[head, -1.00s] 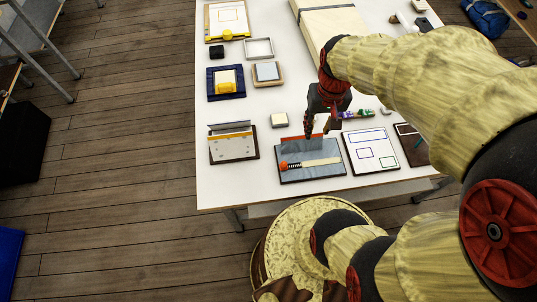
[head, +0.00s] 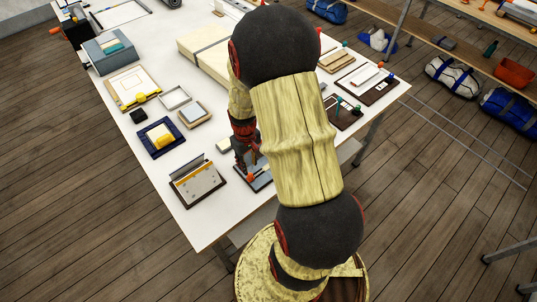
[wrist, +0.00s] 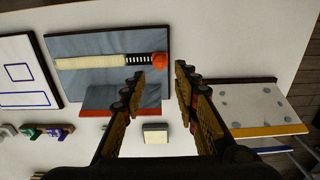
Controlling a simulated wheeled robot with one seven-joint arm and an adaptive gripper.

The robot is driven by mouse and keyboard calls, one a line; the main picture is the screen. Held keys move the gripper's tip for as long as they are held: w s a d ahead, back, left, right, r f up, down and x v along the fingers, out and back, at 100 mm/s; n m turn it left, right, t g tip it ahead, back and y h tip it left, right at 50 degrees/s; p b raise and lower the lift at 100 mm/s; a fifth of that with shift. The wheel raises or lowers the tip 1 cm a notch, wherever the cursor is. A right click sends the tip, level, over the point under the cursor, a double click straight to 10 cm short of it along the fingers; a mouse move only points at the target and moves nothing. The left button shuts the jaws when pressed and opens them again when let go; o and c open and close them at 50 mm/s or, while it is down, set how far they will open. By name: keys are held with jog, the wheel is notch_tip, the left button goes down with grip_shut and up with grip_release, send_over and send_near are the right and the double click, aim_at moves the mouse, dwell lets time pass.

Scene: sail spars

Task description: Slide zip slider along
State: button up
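The zip board (wrist: 112,95) is a grey-blue panel with a red strip along one edge. On it lies a cream strip (wrist: 90,62) that continues into a short black toothed section (wrist: 138,60). An orange-red piece that looks like the zip slider (wrist: 160,60) sits at the end of the black section. My gripper (wrist: 158,76) is open and empty, its fingertips close to the slider, one on either side of its line. I cannot tell their height above it. In the head view my gripper (head: 243,163) is over the board (head: 262,184), and my arm hides much of it.
A hinged plate with holes (head: 198,186) stands left of the board. A small pale block (wrist: 156,134) lies beside the board. A white sheet with blue outlines (wrist: 22,72) lies on its other side. Frames and trays fill the table (head: 200,226); its front edge is clear.

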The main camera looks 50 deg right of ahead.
aim_at(250, 174)
notch_tip(250, 174, down, 7)
jog(key=b, duration=0.5)
jog(key=shift+f, duration=0.15)
jog(key=shift+c, duration=1)
grip_shut()
